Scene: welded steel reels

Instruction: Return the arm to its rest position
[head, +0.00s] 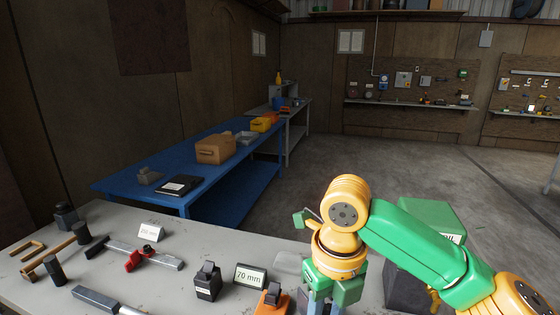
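My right arm, green and yellow, comes in from the right and bends down over the grey table (205,226). Its wrist and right gripper (325,304) are at the bottom edge of the view, to the right of the 70 mm sign (250,276). The fingertips are cut off or hidden, so I cannot tell whether it is open or shut, or whether it holds anything. My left gripper is not in view.
On the table are a black block (207,283), an orange-and-black item (271,300), a red clamp on a steel bar (146,257) and several hammers. A green-topped box (432,218) stands partly behind my arm. A blue bench (215,190) stands beyond; floor is open.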

